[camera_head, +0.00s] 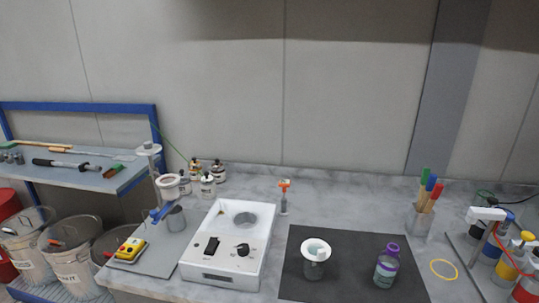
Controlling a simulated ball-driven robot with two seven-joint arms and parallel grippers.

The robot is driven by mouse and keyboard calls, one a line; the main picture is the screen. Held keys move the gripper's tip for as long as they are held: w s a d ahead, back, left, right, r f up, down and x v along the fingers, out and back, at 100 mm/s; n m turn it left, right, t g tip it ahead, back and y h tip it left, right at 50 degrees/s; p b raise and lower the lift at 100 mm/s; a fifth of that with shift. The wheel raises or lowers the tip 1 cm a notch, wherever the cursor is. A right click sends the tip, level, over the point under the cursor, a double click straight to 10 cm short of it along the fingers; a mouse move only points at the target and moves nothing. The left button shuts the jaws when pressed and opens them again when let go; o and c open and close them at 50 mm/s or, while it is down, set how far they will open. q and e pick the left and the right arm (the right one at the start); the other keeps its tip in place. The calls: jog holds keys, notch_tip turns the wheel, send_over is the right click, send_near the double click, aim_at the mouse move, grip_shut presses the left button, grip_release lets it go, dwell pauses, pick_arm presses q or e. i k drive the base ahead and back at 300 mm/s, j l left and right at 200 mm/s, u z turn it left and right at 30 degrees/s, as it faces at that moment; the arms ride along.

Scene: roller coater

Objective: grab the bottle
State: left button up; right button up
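A small bottle (386,269) with a purple cap and a pale label stands upright on a black mat (345,288), toward the mat's right side. A dark cup with a white top (315,258) stands to its left on the same mat, apart from it. Several small bottles with dark caps (207,185) stand together at the back left of the bench. Neither of my grippers shows in the head view.
A white device with a knob (225,247) sits left of the mat. Right of the bottle are a yellow ring (444,269), a cup of coloured-handled tools (420,217) and a rack of coloured bottles (511,262). A stand and yellow meter (130,249) are at left.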

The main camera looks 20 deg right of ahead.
aim_at(389, 261)
jog(key=z, duration=1.6)
jog(key=i+l+u, duration=0.1)
jog(key=l+u, duration=0.25)
jog(key=l, duration=1.05)
